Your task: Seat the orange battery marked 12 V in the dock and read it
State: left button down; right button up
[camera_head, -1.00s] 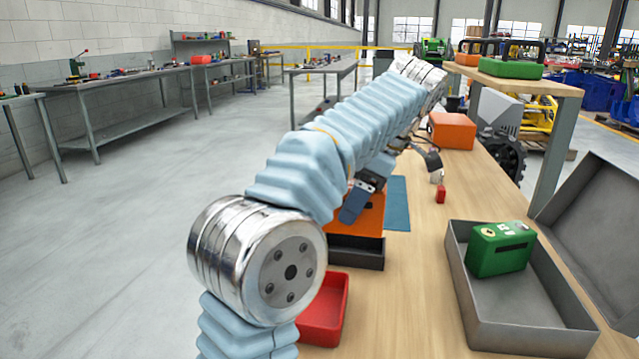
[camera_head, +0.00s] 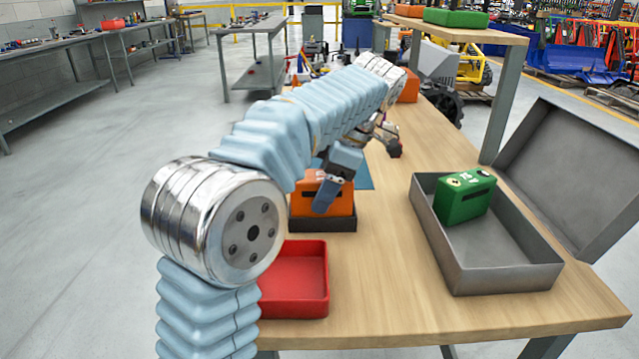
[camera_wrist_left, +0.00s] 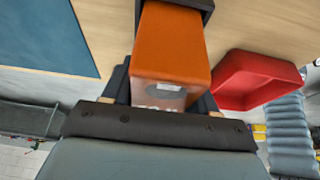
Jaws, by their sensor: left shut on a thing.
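The orange battery (camera_head: 305,203) stands upright at the dark dock (camera_head: 322,225) on the wooden table, its lower end at the dock's rim. I cannot tell whether it is fully down, and no 12 V mark is readable. My left gripper (camera_head: 330,190) is shut on it from above. In the left wrist view the orange battery (camera_wrist_left: 170,45) lies between the fingers of my left gripper (camera_wrist_left: 168,98), with a pale label partly hidden at its near end. The dark dock (camera_wrist_left: 207,5) shows at its far end. My right gripper is not in view.
A red tray (camera_head: 325,285) stands in front of the dock. A blue mat (camera_head: 362,172) lies behind it. A grey open case (camera_head: 500,278) holds a green battery (camera_head: 465,195) at right. Another orange object (camera_head: 409,90) stands farther back. The table's middle is clear.

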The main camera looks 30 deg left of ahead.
pick_arm(q)
jog(key=shift+f, duration=0.3)
jog(key=shift+f+b, duration=0.25)
jog(key=shift+b, duration=0.2)
jog(key=shift+c, duration=1.6)
grip_release()
jog(key=shift+f, duration=0.1)
jog(key=shift+d+f, duration=0.1)
